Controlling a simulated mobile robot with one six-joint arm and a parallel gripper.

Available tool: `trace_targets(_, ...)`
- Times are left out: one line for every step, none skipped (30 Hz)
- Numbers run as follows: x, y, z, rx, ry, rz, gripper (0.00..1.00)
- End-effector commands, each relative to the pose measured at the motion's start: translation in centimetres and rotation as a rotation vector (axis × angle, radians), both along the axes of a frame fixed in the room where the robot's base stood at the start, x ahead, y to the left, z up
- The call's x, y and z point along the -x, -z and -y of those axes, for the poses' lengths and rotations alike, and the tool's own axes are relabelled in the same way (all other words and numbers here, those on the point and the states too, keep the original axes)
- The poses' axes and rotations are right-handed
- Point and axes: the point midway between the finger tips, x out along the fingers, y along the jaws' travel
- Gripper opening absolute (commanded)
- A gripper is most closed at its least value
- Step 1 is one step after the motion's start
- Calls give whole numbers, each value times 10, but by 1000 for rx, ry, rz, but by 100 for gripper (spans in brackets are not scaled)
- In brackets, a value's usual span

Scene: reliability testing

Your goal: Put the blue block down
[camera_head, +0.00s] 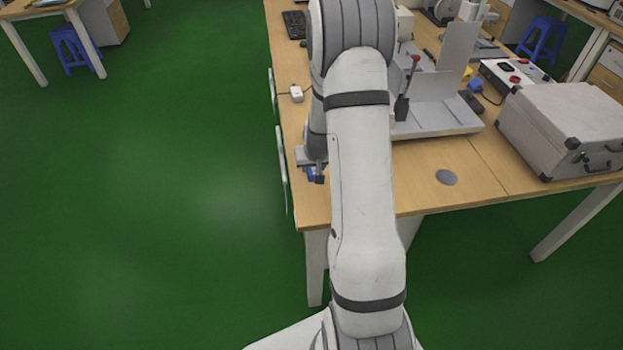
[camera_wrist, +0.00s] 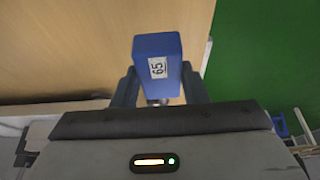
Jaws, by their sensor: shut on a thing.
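The blue block (camera_wrist: 158,46) carries a white label that reads 65 and sits between the two fingers of my gripper (camera_wrist: 160,88) in the wrist view. My gripper is shut on it. In the head view my gripper (camera_head: 317,177) is by the left edge of the wooden table (camera_head: 463,205), and only a small bit of blue (camera_head: 310,171) shows beside it. My arm hides much of the area around it. I cannot tell whether the block touches the tabletop or is held above it.
A grey case (camera_head: 565,128) stands at the table's right. A white fixture with a red-topped lever (camera_head: 406,90) stands behind my arm. A small white box (camera_head: 296,93) lies near the left edge. The front tabletop is mostly clear, with a round grey disc (camera_head: 446,177).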

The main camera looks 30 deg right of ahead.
Motion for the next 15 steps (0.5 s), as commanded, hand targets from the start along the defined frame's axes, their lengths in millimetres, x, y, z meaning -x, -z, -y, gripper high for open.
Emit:
trace_targets(0, 10, 0, 0, 1, 1, 16)
trace_targets(0, 12, 0, 0, 0, 1, 16)
trace_targets(0, 14, 0, 0, 0, 2, 16)
trace_targets(0, 15, 0, 0, 0, 2, 16)
trace_targets(0, 17, -1, 0, -1, 2, 16)
trace_targets(0, 21, -1, 0, -1, 1, 16)
trace_targets(0, 25, -1, -1, 0, 1, 16)
trace_targets(0, 29, -1, -1, -1, 0, 16)
trace_targets(0, 35, -1, 0, -1, 1, 16)
trace_targets(0, 39, -1, 0, -1, 1, 16)
trace_targets(0, 43, -1, 0, -1, 1, 16)
trace_targets(0, 48, -1, 0, -1, 2, 16)
trace_targets(-1, 51, -1, 0, -1, 2, 16)
trace_targets(-1, 52, -1, 0, -2, 2, 16)
trace_targets(-1, 52, -1, 1, -2, 3, 16)
